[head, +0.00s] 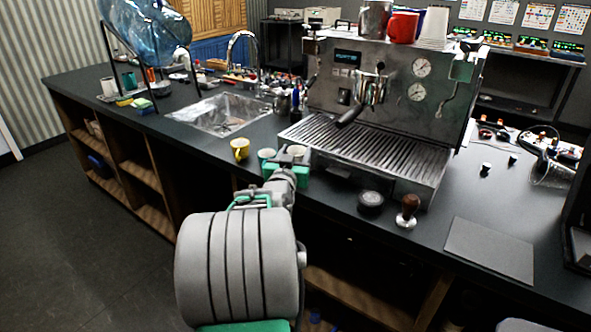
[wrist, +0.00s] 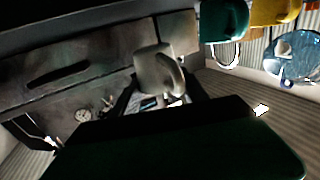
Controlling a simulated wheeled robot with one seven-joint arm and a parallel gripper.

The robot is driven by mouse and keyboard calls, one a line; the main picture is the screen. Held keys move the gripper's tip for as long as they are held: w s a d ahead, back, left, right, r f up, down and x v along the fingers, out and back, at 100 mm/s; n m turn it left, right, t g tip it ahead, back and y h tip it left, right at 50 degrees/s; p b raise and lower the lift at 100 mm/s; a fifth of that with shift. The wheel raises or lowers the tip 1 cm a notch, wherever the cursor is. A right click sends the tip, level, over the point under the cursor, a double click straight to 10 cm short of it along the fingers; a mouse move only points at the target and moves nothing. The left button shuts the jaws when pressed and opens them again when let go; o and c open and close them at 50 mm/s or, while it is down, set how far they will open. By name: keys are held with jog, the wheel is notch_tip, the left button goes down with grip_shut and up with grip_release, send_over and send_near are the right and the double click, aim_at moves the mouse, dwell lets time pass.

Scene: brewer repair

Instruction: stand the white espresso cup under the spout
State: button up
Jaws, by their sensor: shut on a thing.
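The white espresso cup (wrist: 152,68) is between the fingers of my gripper (wrist: 160,92) in the wrist view, with its handle toward the lower right. In the head view my gripper (head: 286,160) is at the front counter edge, left of the espresso machine (head: 385,90), and the white cup (head: 297,151) shows just beyond it, partly hidden. I cannot tell if the cup touches the counter. The spout (head: 370,92) is on the machine's front, above the slotted drip tray (head: 365,150), with a black handle jutting forward. The drip tray's space under the spout looks empty.
A teal cup (head: 265,155) and a yellow cup (head: 240,148) stand left of my gripper. A tamper (head: 408,210) and a dark round piece (head: 370,201) sit before the drip tray. A sink (head: 218,114) lies behind left; a flat mat (head: 490,250) lies at right.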

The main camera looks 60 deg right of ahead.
jog(key=shift+w+d+f+b, duration=0.15)
jog(key=shift+f+b, duration=0.7)
jog(key=shift+f, duration=0.95)
jog(key=shift+f, duration=0.1)
jog(key=o, duration=1.4)
